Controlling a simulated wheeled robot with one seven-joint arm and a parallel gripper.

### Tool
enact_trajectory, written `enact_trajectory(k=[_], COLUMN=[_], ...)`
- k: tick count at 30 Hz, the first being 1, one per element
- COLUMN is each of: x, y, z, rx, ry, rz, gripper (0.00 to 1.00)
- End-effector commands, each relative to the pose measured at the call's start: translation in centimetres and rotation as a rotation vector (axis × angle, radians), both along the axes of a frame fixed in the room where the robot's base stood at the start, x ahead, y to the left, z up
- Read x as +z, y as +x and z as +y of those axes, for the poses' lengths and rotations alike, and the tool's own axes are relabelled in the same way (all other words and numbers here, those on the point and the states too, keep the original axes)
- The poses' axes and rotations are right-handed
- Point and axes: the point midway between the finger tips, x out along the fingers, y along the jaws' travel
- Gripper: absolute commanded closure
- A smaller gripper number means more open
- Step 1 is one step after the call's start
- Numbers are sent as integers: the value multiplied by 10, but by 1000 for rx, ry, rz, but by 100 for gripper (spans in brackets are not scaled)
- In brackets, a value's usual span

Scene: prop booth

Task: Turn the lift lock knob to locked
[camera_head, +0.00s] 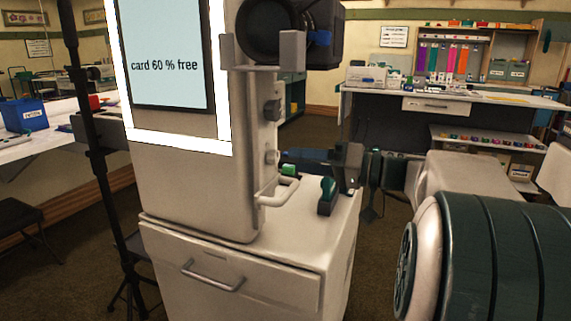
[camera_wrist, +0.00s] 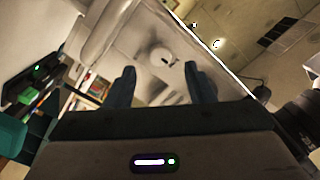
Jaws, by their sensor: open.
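A pale round knob (camera_head: 271,157) sits on the right side of the white booth column (camera_head: 190,185), below a darker knob (camera_head: 272,110). In the wrist view a pale round knob (camera_wrist: 158,55) with a small dark mark sits on a light panel, apparently the same one. My gripper (camera_head: 285,156) reaches in from the right, its fingers pointing at the column by the pale knob. In the wrist view my gripper (camera_wrist: 161,80) is open, with the knob beyond and between its fingertips. I cannot tell whether they touch it. No lock lettering is readable.
A pale handle (camera_head: 279,192) projects just below the knob. A dark and green part (camera_head: 327,192) stands on the cabinet top under my gripper. A screen (camera_head: 170,55) reads "card 60 % free". A dark stand (camera_head: 90,130) is at left; a white counter (camera_head: 450,97) is behind.

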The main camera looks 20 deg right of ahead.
Motion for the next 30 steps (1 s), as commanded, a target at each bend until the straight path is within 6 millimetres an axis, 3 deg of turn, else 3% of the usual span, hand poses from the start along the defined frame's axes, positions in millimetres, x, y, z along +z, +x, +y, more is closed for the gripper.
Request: enact_trajectory(k=[3, 9, 19, 20, 24, 30], x=[-1, 0, 0, 0, 0, 0], y=[12, 23, 25, 25, 25, 25], z=[17, 32, 35, 35, 35, 35], rx=[1, 1, -1, -1, -1, 0], ry=[1, 0, 1, 1, 1, 3], rz=[0, 0, 1, 1, 1, 4], gripper=[52, 52, 52, 57, 96, 96])
